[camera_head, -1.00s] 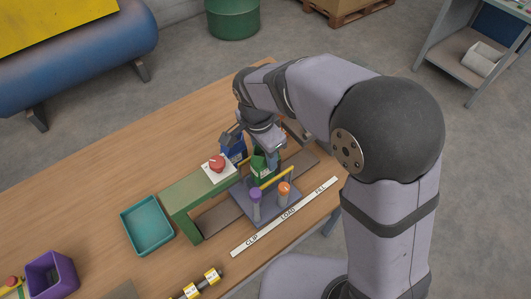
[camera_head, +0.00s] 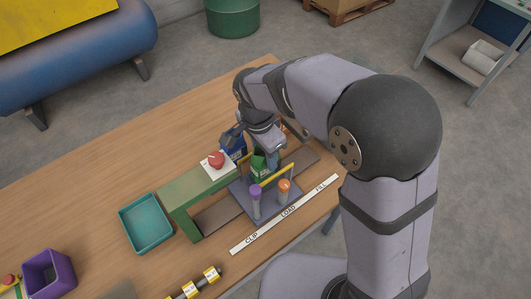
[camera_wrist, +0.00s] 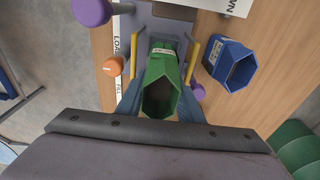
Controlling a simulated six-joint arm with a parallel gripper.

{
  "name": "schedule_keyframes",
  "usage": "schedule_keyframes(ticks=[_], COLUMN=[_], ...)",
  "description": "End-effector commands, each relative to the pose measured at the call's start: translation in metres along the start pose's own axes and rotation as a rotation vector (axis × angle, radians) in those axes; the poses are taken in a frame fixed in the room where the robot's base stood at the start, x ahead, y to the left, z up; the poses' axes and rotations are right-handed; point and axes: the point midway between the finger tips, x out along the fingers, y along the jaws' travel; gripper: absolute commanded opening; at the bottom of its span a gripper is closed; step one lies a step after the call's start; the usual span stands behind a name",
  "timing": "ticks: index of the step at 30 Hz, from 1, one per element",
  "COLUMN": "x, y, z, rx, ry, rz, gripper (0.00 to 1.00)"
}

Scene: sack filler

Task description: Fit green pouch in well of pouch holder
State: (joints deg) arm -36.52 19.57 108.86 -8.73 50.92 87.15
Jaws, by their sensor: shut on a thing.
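A green pouch (camera_head: 264,164), open at the top, is held in my gripper (camera_head: 264,150) over the pouch holder. In the wrist view the green pouch (camera_wrist: 160,60) lies between my two fingers (camera_wrist: 160,98), and its dark open mouth faces the camera. The pouch holder is a grey plate (camera_head: 270,207) with yellow bars, a purple-topped post (camera_head: 255,191) and an orange-topped post (camera_head: 284,186). In the wrist view the pouch is between a left yellow bar (camera_wrist: 135,54) and a right one (camera_wrist: 190,58). The well is hidden, and I cannot tell whether the pouch's bottom is in it.
A blue pouch (camera_wrist: 231,66) stands beside the holder, behind it in the head view (camera_head: 233,143). A green frame (camera_head: 190,191) with a red button (camera_head: 216,159) is left of the holder. A teal tray (camera_head: 146,225) and a purple bin (camera_head: 48,272) are farther left.

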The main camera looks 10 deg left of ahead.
Motion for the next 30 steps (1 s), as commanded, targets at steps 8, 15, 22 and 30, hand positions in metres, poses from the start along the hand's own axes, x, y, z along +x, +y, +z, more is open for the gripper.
schedule_keyframes(ticks=[8, 15, 22, 30], x=[0.01, 0.018, 0.025, 0.033], y=[0.0, 0.0, 0.0, 0.0], z=[0.001, 0.002, 0.003, 0.004], rx=[0.0, 0.0, 0.0, 0.0], ry=[0.0, 0.0, 0.0, 0.0], rz=[0.0, 0.0, 0.0, 0.0], gripper=[0.13, 0.13, 0.13, 0.13])
